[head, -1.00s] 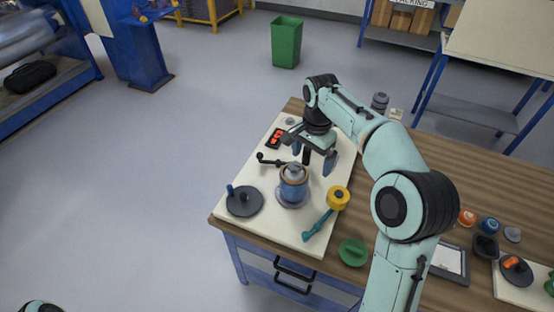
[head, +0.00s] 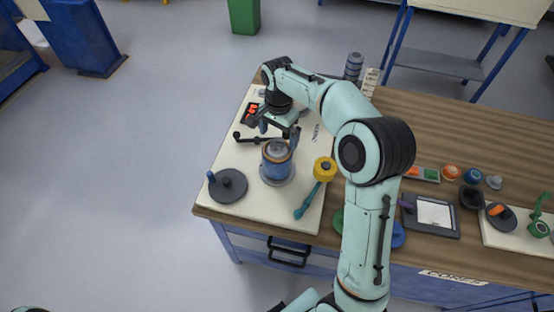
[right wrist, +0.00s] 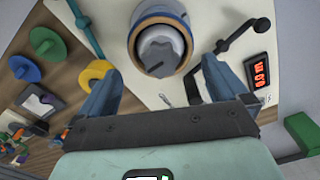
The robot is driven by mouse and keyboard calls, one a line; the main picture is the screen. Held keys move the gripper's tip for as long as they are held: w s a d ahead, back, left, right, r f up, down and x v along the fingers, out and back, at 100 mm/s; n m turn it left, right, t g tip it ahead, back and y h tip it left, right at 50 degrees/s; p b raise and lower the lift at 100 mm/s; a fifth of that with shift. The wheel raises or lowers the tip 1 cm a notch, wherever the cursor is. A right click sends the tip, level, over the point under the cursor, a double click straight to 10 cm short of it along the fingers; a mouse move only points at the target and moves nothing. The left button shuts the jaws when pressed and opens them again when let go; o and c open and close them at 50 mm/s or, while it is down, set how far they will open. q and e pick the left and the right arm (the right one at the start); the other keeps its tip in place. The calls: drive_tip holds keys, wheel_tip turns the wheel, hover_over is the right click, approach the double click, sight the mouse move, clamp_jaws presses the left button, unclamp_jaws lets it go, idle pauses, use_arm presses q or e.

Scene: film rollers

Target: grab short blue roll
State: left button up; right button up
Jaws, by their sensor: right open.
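The short blue roll (head: 276,160) stands upright on a grey round base on the white board (head: 308,188). It has brown-orange rims and a grey knob on top. In the right wrist view the roll (right wrist: 139,32) and its grey knob (right wrist: 160,48) are seen from above, just beyond the fingertips. My right gripper (head: 280,131) is open and empty, above and slightly behind the roll. In the right wrist view its two blue fingers (right wrist: 160,70) are spread wide, apart from the roll. My left gripper is out of view.
A black crank (head: 255,140) and a red-digit display (head: 252,112) lie behind the roll. A tablet (head: 432,216) lies farther right.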

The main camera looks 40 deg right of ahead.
sight(277, 141)
wheel_tip(277, 141, down, 5)
drive_tip(key=shift+a, duration=0.1)
drive_tip(key=shift+w+r, duration=0.1)
drive_tip(key=c, duration=1.2)
